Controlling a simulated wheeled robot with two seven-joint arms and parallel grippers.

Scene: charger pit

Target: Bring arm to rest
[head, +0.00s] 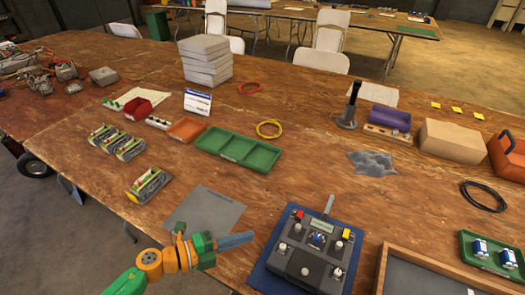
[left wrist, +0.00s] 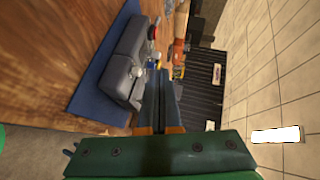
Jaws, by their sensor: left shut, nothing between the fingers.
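My left arm comes in from the lower left of the head view, in green and orange. Its left gripper (head: 250,236) is shut and empty, its dark fingers pointing right, over or just off the table's front edge. It lies left of the grey control box (head: 304,262), apart from it in the picture. The left wrist view also shows the shut fingers (left wrist: 163,78), with the grey box beside them on the left. My right gripper is not in view.
The control box stands on a blue mat (head: 262,277). A grey sheet (head: 205,212) lies just behind the gripper. Circuit boards (head: 150,184) and a green tray (head: 236,150) sit farther back. A wooden-framed tray (head: 425,262) is at the right. The wooden table (head: 320,170) has bare space mid-table.

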